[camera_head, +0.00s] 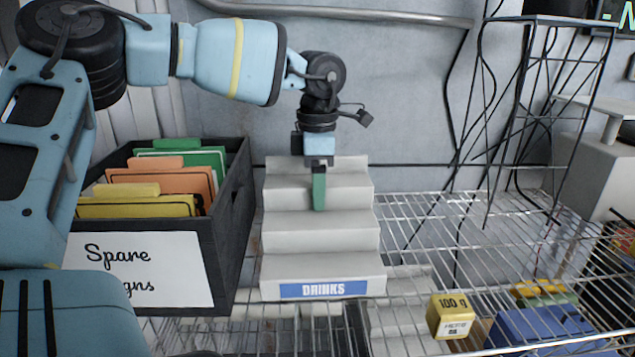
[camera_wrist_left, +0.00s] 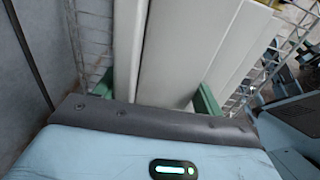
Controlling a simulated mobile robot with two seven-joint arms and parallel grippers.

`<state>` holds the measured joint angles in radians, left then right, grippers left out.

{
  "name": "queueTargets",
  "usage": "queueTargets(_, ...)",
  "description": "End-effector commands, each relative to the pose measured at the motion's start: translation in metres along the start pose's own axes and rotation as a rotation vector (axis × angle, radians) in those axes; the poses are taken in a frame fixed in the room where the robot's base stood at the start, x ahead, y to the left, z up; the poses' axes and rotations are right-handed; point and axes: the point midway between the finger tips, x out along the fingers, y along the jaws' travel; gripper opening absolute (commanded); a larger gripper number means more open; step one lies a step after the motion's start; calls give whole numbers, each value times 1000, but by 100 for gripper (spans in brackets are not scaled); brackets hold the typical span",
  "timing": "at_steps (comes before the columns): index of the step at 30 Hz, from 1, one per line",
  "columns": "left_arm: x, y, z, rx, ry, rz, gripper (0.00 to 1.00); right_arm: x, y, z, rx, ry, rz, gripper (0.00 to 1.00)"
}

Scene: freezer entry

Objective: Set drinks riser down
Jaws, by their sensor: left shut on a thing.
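The drinks riser (camera_head: 320,232) is a pale stepped stand with a blue DRINKS label (camera_head: 324,289) on its front. In the head view it is upright at the centre, over the wire shelf, right of the black sign box. I cannot tell whether its base touches the shelf. My left gripper (camera_head: 318,188) reaches down from above onto the riser's upper steps and is shut on it. In the left wrist view its green fingers stand on either side of the riser's pale boards (camera_wrist_left: 185,55). The riser hides part of the fingers. My right gripper is not in view.
A black box of coloured folders, labelled Spare (camera_head: 140,268), stands close on the left. A gold 100 g box (camera_head: 450,316) and blue crate (camera_head: 555,328) are at front right. A grey wall is behind.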

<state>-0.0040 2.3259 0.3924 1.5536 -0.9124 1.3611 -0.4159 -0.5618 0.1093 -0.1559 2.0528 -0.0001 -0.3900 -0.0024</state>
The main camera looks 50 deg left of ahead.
Motion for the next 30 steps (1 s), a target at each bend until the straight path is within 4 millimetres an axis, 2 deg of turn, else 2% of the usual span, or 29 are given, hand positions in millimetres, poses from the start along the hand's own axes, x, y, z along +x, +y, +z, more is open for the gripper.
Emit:
queueTargets(1, 2, 0, 0, 0, 1, -1, 70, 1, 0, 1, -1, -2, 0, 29)
queueTargets(6, 1, 0, 0, 0, 0, 0, 91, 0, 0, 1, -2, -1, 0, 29)
queueTargets(17, -4, 0, 0, -1, -1, 0, 91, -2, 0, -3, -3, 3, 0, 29)
queueTargets(23, -32, 0, 1, -2, -4, 3, 91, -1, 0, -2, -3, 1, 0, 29)
queueTargets(30, -81, 0, 0, -2, -1, 3, 91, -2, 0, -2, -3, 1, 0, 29)
